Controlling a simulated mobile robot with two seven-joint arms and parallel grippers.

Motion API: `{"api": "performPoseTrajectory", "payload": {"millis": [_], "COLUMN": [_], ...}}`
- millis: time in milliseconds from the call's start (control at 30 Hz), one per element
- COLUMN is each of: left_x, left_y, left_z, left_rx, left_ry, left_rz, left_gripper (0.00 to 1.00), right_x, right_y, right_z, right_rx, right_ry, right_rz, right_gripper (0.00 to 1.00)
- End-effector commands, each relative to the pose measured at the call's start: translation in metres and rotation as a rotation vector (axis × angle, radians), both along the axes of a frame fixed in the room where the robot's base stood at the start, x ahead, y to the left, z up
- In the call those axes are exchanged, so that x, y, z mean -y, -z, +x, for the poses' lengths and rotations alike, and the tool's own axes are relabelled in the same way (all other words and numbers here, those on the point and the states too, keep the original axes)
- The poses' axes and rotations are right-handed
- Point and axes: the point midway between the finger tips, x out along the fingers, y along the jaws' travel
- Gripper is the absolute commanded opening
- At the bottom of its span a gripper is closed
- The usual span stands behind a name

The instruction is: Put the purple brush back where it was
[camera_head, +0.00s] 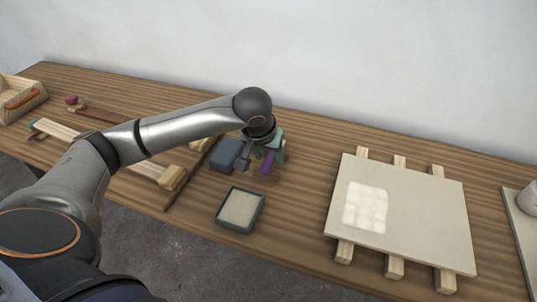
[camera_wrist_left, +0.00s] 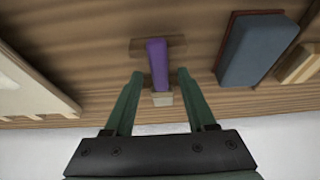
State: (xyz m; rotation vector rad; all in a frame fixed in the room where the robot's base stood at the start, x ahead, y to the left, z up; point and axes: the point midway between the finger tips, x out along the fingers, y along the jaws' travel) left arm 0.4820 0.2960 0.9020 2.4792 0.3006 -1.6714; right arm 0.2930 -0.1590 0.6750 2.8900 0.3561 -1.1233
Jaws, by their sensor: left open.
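The purple brush (camera_head: 267,162) is on the wooden workbench, at the gripper's fingers in the head view. In the left wrist view the brush (camera_wrist_left: 157,62) shows a purple body with a pale tan block-like end towards the wall side. A darker brown patch lies under or around its other end; I cannot tell whether it is a rest or a shadow. My left gripper (camera_head: 262,156) is open. In the wrist view its two green fingers (camera_wrist_left: 155,88) stand on either side of the brush, with gaps. My right gripper is not in view.
A blue-grey block (camera_head: 227,154) lies left of the gripper. A dark-rimmed tray (camera_head: 260,222) with pale filling stands nearer the front edge. A pale board (camera_head: 425,220) rests on wooden strips at right. Bare bench (camera_head: 303,180) lies between the gripper and the board.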

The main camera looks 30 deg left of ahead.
Motion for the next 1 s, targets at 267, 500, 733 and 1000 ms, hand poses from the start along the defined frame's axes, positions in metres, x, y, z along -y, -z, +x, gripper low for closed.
{"api": "performPoseTrajectory", "payload": {"millis": [267,500,733,1000], "left_x": [0.004,0.008,0.011,0.011], "left_y": [-0.051,-0.097,-0.117,-0.120], "left_z": [-0.014,-0.034,-0.043,-0.044], "left_rx": [0.007,0.005,0.001,0.000], "left_ry": [0.002,0.000,-0.001,-0.001], "left_rz": [0.000,0.000,-0.001,0.000], "left_gripper": [0.56,0.56,0.56,0.56], "right_x": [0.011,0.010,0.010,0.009], "right_y": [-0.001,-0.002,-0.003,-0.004], "right_z": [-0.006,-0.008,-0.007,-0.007], "right_rx": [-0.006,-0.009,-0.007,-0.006], "right_ry": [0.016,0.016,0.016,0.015], "right_rz": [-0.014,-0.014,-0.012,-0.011], "right_gripper": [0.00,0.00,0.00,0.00]}}
